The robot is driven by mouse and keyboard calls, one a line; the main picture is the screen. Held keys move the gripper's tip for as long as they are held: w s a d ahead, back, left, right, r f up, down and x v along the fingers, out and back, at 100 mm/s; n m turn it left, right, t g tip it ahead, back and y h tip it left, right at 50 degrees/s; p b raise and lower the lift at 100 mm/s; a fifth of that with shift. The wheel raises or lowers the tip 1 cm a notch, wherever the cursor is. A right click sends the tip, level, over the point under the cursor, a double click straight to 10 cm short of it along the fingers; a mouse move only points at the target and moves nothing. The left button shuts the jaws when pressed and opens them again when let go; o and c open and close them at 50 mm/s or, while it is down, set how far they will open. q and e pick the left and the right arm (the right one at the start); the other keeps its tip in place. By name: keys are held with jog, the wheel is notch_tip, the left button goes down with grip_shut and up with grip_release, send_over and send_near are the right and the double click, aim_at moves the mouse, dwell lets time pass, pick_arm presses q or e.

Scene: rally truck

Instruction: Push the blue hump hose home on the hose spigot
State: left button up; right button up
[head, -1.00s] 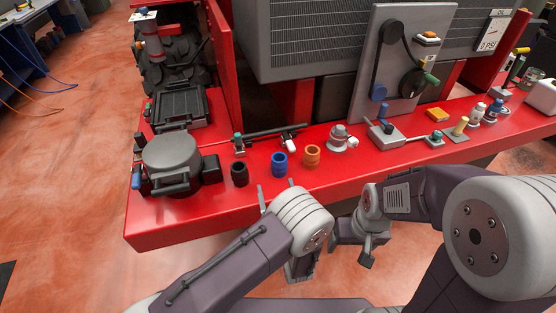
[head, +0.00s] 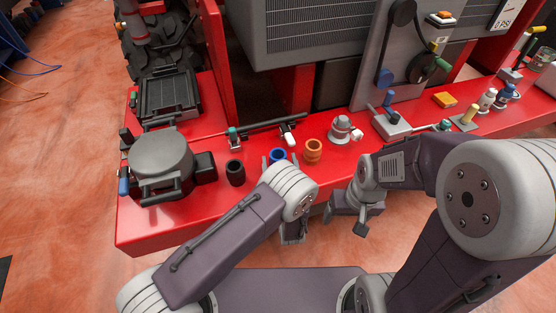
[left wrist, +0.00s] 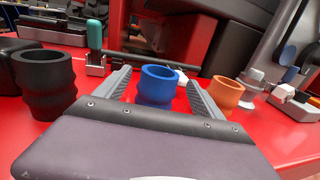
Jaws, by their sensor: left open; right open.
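The blue hump hose (head: 277,156) stands upright on the red bench, partly hidden by my left gripper. My left gripper (head: 278,160) is open, with its fingers reaching on either side of the hose. In the left wrist view the blue hose (left wrist: 157,90) stands between the two open fingers (left wrist: 157,80), with gaps visible on both sides. A grey rounded fitting with a white end (head: 341,129) stands to the right; I cannot tell whether it is the hose spigot. My right gripper (head: 346,218) is open and empty, in front of the bench edge.
A black hose (head: 235,173) stands left of the blue one and an orange hose (head: 313,151) right of it. A grey round canister (head: 160,160) is at the left. A dark bar (head: 262,127) lies behind the hoses. Red bench (head: 150,227) is bare at the front left.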

aim_at(278, 155)
pick_arm(q)
jog(key=shift+w+a+r, duration=0.1)
jog(key=shift+w, duration=0.5)
jog(key=shift+w+a+r, duration=0.1)
jog(key=shift+w, duration=0.5)
jog(key=shift+w+f, duration=0.2)
jog(key=shift+w, duration=0.15)
jog(key=shift+s, duration=0.1)
jog(key=c, duration=1.5)
pick_arm(e)
jog(key=shift+r, duration=0.35)
pick_arm(q)
jog(key=shift+r, duration=0.15)
